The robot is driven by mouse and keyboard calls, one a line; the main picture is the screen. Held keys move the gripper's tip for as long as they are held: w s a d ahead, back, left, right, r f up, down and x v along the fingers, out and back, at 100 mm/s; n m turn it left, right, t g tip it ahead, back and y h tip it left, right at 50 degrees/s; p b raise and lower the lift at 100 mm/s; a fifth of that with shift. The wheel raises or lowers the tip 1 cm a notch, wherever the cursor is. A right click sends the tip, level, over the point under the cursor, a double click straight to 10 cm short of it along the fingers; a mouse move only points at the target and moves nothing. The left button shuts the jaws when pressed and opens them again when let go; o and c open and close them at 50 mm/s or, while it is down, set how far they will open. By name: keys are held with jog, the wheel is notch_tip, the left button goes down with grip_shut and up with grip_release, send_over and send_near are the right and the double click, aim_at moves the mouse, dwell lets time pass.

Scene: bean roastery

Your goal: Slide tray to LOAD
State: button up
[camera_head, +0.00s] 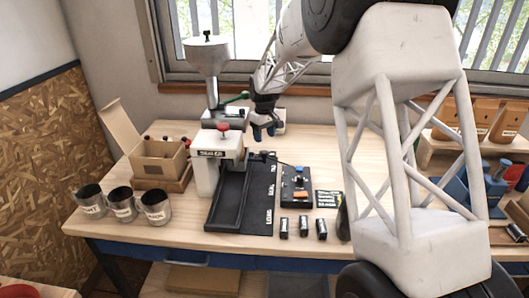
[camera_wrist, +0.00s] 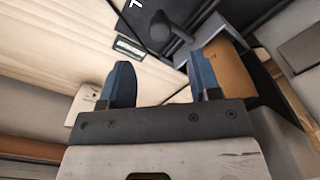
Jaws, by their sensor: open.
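A black tray track (camera_head: 268,200) lies on the bench, with white lettering along its right strip; the word by its front end looks like LOAD. A long dark tray-like channel (camera_head: 229,205) runs along its left side, and I cannot tell the sliding tray's exact edges. A white press (camera_head: 205,172) with a red knob stands over the channel's left rear. My gripper (camera_head: 264,131) is above the back end of the track, open and empty. In the wrist view its blue fingers are apart, and a dark knob on a post (camera_wrist: 160,30) stands beyond them, not between them.
Three metal cups (camera_head: 122,205) stand at the left front, near a cardboard box (camera_head: 158,160). A black control box (camera_head: 295,183) and several small dark canisters (camera_head: 303,227) are right of the track. A hopper machine (camera_head: 207,60) stands behind.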

aim_at(265, 151)
jog(key=shift+f, duration=3.9)
jog(key=shift+c, duration=0.3)
grip_shut()
